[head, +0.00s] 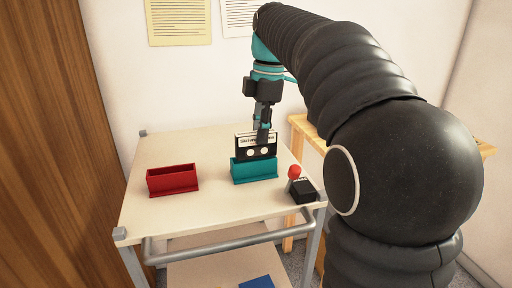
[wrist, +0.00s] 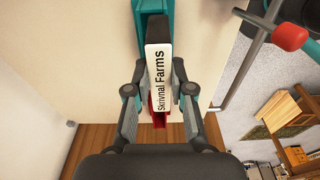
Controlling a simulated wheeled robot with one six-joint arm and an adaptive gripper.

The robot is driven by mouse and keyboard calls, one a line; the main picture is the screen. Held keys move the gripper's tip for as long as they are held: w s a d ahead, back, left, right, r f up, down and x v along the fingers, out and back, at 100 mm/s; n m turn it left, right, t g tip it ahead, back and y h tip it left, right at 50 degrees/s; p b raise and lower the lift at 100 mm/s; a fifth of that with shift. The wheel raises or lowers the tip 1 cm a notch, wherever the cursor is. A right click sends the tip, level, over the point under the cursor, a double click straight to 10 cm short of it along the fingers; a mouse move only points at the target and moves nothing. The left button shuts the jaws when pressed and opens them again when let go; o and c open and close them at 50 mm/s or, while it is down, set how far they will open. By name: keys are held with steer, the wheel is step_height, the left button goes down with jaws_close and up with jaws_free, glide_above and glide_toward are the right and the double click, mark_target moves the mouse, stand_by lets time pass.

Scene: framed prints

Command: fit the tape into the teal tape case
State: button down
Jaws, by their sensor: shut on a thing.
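The tape (head: 257,148) is a black cassette with a white label, upright over the teal tape case (head: 254,173) on the table. In the head view its lower edge meets the case's top rim; I cannot tell how far it is inside. My gripper (head: 264,133) points down and is shut on the tape. In the wrist view the tape (wrist: 159,75), labelled "Skrivnal Farms", lies between the fingers (wrist: 159,94). Part of the teal case (wrist: 140,18) shows beyond it, and the tape hides the rest.
An open red case (head: 172,181) stands on the left of the table (head: 215,214). A black box with a red-knobbed lever (head: 302,190) stands right of the teal case, near the table's edge. A metal rail (head: 225,233) runs along the front. The table between the cases is clear.

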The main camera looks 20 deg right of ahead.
mark_target(257, 147)
steer(key=shift+w+a+f, duration=0.35)
steer(key=shift+w, duration=0.05)
step_height(257, 147, down, 4)
steer(key=b, duration=0.3)
steer(key=shift+f+b, duration=0.2)
steer(key=shift+b, duration=0.1)
steer(key=c, duration=1)
jaws_free()
steer(key=shift+r, duration=0.1)
